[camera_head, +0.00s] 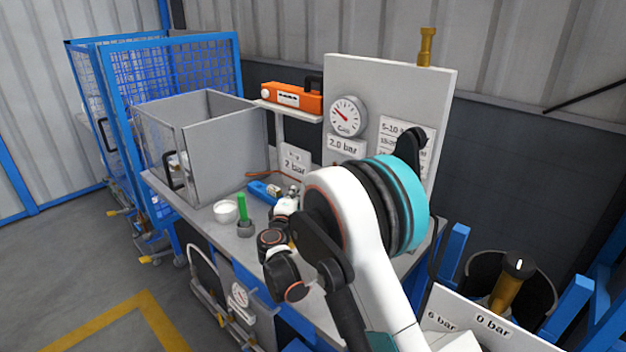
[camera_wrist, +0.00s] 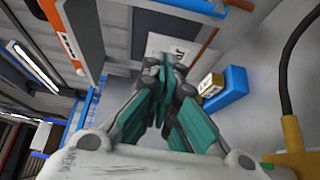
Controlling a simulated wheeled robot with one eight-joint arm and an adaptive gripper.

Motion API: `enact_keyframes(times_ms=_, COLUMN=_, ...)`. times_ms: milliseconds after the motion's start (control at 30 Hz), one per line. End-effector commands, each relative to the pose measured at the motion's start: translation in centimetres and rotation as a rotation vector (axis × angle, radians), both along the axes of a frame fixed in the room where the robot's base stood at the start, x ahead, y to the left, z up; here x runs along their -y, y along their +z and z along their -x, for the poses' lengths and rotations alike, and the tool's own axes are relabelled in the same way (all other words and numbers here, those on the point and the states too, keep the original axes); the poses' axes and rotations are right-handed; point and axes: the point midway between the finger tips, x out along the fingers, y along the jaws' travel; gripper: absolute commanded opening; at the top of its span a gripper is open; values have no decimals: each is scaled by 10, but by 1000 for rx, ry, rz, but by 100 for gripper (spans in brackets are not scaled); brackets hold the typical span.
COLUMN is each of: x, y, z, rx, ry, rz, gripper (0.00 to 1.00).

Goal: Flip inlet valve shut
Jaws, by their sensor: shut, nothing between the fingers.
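My gripper (camera_wrist: 165,66) is in the middle of the wrist view, its teal-padded fingers closed together with nothing between them. In the head view my own arm hides most of it. A blue part with a small label (camera_wrist: 225,92) lies just right of the fingers in the wrist view, apart from them. In the head view a blue part (camera_head: 263,190) lies on the bench beside an upright green handle (camera_head: 242,207) on a dark base. I cannot tell which of these is the inlet valve. A round gauge (camera_head: 346,116) above the 2.0 bar label sits on the grey panel (camera_head: 388,75).
A grey open box (camera_head: 225,150) stands on the bench's left part. A white cup (camera_head: 225,212) is near the front edge. An orange case (camera_head: 291,97) rests on a shelf behind. A blue mesh cage (camera_head: 180,75) stands at left.

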Motion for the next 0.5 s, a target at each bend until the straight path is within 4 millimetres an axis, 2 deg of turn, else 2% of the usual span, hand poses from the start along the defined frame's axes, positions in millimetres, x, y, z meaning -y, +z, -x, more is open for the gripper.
enact_keyframes(times_ms=500, x=-2, y=-4, z=-2, rx=4, ry=-4, rz=7, gripper=0)
